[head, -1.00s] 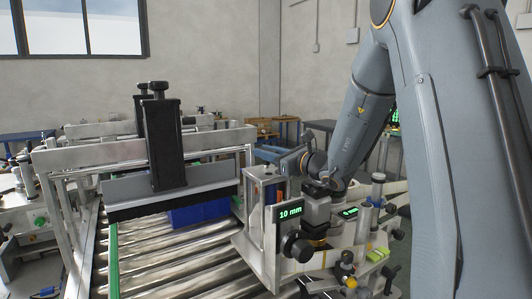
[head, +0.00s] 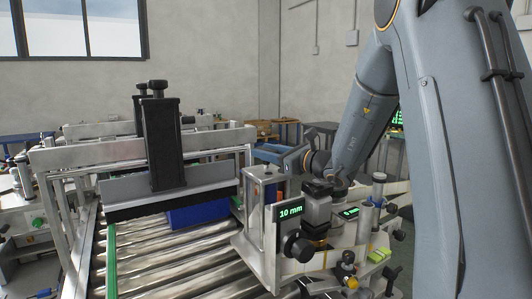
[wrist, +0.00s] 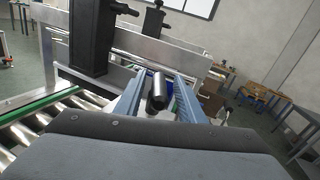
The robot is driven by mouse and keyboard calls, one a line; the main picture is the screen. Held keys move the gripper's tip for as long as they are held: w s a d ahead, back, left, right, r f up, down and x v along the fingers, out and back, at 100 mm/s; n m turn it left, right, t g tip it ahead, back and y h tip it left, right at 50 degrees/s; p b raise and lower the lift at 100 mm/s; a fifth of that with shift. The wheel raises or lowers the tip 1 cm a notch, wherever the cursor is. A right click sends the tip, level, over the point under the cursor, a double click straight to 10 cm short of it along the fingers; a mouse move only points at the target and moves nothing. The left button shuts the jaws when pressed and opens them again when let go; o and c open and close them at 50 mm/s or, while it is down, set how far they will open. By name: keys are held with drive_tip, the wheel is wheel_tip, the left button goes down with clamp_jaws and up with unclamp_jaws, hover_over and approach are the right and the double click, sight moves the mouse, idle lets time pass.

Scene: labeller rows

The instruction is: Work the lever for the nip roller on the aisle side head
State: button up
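My gripper (wrist: 160,78) shows in the wrist view with its two blue-grey fingers spread apart. A black rounded grip (wrist: 158,93), which looks like the end of a lever, stands between the fingers, with gaps seen on both sides. Whether it is the nip roller lever cannot be told for sure. In the head view my wrist is above the near-side labeller head (head: 258,225), beside its column. The fingertips and the lever are hidden or too small to tell there.
The labeller head carries a green 10 mm display (head: 290,211) and a black knob (head: 298,247). The roller conveyor (head: 165,262) runs at left under a black brush column (head: 162,140). A blue box (head: 198,215) lies under the brush. Workbenches stand behind.

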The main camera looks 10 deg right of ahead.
drive_tip(key=b+v, duration=0.2)
drive_tip(key=v, duration=0.5)
drive_tip(key=shift+s+d, duration=0.2)
drive_tip(key=shift+s, duration=0.15)
drive_tip(key=shift+r, duration=0.1)
